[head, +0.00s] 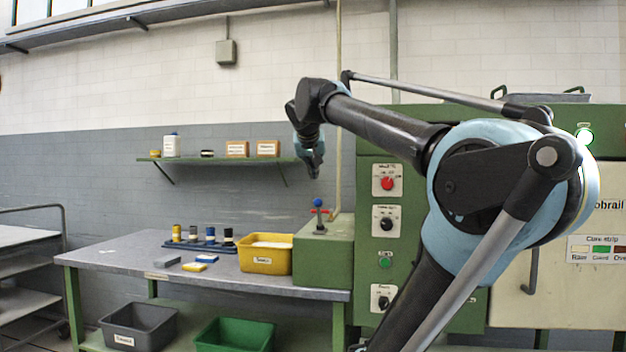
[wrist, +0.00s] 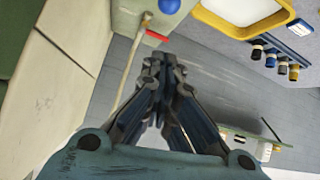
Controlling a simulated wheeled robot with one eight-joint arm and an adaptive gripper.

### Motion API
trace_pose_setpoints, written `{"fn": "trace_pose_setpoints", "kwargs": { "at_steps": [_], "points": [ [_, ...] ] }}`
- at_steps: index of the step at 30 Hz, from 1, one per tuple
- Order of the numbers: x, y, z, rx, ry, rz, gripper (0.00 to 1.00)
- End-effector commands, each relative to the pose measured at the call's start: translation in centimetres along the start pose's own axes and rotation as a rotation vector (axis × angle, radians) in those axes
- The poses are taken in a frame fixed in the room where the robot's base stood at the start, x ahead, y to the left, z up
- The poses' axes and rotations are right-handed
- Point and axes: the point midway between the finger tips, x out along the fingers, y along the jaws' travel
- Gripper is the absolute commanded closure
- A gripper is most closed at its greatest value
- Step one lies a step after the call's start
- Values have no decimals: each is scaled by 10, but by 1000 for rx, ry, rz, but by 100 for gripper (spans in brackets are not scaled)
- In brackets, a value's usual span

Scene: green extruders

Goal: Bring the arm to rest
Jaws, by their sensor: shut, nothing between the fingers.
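My gripper (head: 315,172) hangs at the end of my raised arm in the head view, in front of the wall and above the green machine housing with the blue-knobbed lever (head: 318,203). In the wrist view my gripper (wrist: 160,62) has its fingers together with nothing between them. The gripper is apart from the lever, the bench and the shelf.
A grey bench (head: 130,262) holds a yellow bin (head: 265,262), a rack of spools (head: 205,245) and small blocks. A wall shelf (head: 215,160) with boxes is left of my gripper. A green machine with a control panel (head: 385,240) stands behind my arm. Bins sit below the bench.

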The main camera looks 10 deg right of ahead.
Motion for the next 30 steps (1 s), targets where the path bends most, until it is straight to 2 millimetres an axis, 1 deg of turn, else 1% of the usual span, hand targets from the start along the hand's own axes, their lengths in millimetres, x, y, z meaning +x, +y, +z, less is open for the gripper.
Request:
{"fn": "trace_pose_setpoints", "kwargs": {
  "at_steps": [3,6,18,20,21,23,26,27,29,30],
  "points": [
    [-7,0,1,0,0,0,100],
    [-9,0,1,1,-1,0,100],
    [-9,0,1,1,0,0,100],
    [-8,0,4,0,-4,1,100],
    [-6,0,8,-2,-10,2,100],
    [0,2,21,-5,-28,5,100],
    [16,6,60,-13,-84,12,100],
    [24,9,81,-19,-113,15,100],
    [36,12,116,-27,-162,16,100],
    [44,14,140,-35,-195,14,100]
  ]
}}
